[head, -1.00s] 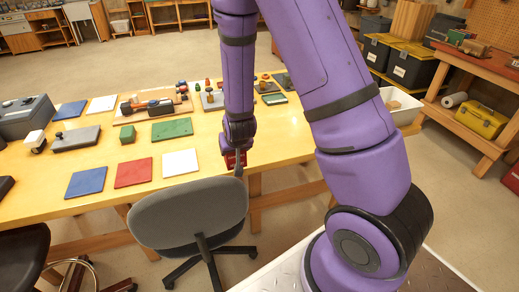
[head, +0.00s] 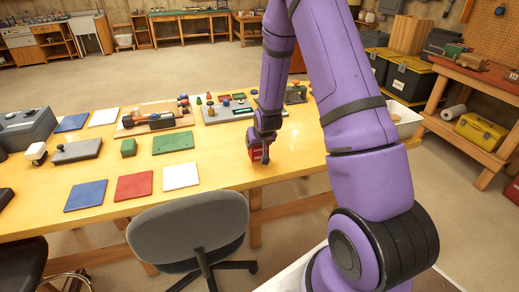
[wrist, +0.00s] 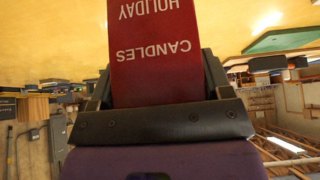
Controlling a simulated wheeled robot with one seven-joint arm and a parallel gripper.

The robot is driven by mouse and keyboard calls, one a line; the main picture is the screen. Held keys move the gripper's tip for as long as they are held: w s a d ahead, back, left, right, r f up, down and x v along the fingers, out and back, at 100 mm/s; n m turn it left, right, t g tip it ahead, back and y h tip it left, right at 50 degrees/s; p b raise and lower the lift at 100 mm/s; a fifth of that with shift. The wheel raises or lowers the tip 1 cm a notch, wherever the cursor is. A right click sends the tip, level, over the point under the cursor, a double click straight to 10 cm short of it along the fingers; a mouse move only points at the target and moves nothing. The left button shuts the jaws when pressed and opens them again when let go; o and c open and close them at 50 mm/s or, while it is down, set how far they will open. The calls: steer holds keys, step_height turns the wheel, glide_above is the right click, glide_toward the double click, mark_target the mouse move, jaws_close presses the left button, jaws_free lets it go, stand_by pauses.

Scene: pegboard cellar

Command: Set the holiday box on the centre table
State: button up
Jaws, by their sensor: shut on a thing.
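The holiday box is a red box with white lettering reading HOLIDAY CANDLES (wrist: 155,60); it also shows small and partly hidden in the head view (head: 254,154). My gripper (head: 259,158) is shut on it, with a finger on each side of the box in the wrist view (wrist: 157,90). The box is at the front right part of the long yellow table (head: 225,178), which I take as the centre table. I cannot tell whether its lower end touches the tabletop.
On the table lie a white tile (head: 181,175), a red tile (head: 134,186), a blue tile (head: 86,195) and a green board (head: 173,143). A grey chair (head: 190,225) stands at the front edge. A white bin (head: 402,120) is beyond the right end. The tabletop around the box is clear.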

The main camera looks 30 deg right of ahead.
mark_target(260, 149)
steer(key=shift+w+d, duration=0.15)
steer(key=shift+d, duration=0.25)
steer(key=shift+f, duration=1.8)
steer(key=shift+f, duration=0.15)
steer(key=o, duration=1)
